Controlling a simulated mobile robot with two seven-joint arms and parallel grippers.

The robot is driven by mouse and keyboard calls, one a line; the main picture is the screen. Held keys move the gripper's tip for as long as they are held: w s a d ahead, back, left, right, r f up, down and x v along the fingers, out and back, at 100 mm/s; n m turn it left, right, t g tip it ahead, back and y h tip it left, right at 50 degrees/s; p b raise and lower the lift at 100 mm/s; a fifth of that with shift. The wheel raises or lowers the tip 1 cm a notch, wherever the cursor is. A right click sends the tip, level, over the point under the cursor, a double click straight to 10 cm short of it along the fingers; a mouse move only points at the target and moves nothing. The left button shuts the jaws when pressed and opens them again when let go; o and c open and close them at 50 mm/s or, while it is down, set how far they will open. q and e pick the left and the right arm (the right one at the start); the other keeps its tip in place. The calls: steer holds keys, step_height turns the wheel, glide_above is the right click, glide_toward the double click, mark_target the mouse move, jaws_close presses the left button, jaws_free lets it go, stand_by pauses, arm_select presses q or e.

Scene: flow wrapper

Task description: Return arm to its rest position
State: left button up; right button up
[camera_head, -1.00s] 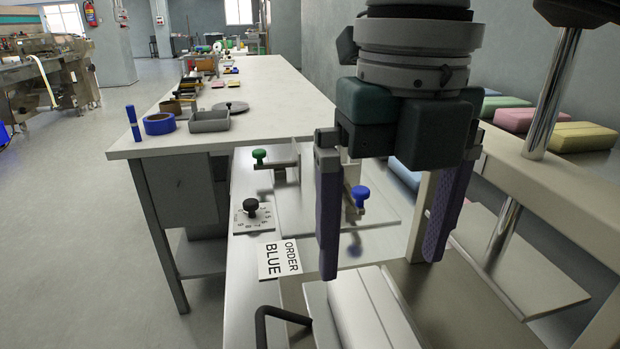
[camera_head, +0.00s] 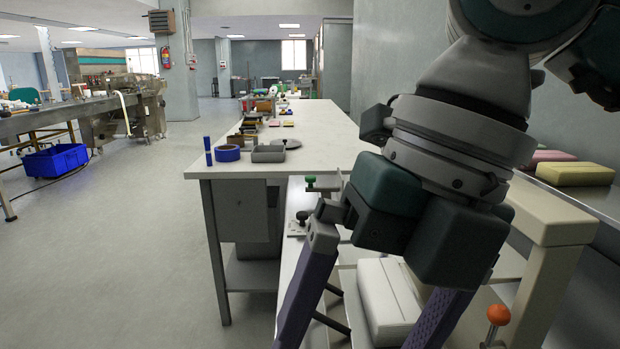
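My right arm comes in from the upper right of the head view. Its gripper (camera_head: 368,318) is large and close to the camera, tilted, with purple fingers pointing down toward the bottom edge. The fingers are wide apart and hold nothing that I can see; their tips are at or beyond the bottom edge. A white padded block (camera_head: 388,300) shows behind and between the fingers, apart from them as far as I can tell. My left gripper is not in view.
A long white table (camera_head: 300,140) carries blue tape (camera_head: 227,153) and a grey tray (camera_head: 268,154). A green knob (camera_head: 310,180) and an orange knob (camera_head: 498,314) stand near the arm. A yellow block (camera_head: 575,174) lies on the right shelf. Open floor (camera_head: 130,230) is at left.

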steer(key=s+a+r+g+y+p, duration=0.2)
steer(key=s+a+r+y+p, duration=0.3)
steer(key=a+r+y, duration=0.8)
step_height(320, 180, up, 15)
steer(key=w+m+t+y+p, duration=0.2)
steer(key=w+m+t+y, duration=0.1)
steer(key=m+t+y, duration=0.3)
steer(key=w+d+r+m+t+h+p, duration=0.1)
steer(key=w+d+r+m+t+h, duration=0.1)
steer(key=w+d+m+t+h, duration=0.45)
steer(key=w+d+r+m+t+h+p, duration=0.15)
steer(key=d+m+t, duration=0.25)
steer(key=m+t, duration=0.5)
steer(key=w+d+f+m+h+p, duration=0.3)
steer(key=d+f+m+h, duration=0.4)
steer(key=d+m+h, duration=0.4)
steer(key=s+d+f+m+g+h+p, duration=0.1)
steer(key=s+d+f+m+g+h, duration=0.15)
steer(key=s+f+g, duration=0.35)
steer(key=s+d+f+m+g+h+p, duration=0.15)
steer(key=s+d+f+g, duration=0.3)
steer(key=f, duration=0.45)
steer(key=s+f+g+p, duration=0.2)
steer(key=s+f+g, duration=0.15)
steer(key=s, duration=0.85)
step_height(320, 180, up, 38)
steer(key=g+p, duration=0.1)
steer(key=p, duration=3.6)
steer(key=shift+n, duration=0.45)
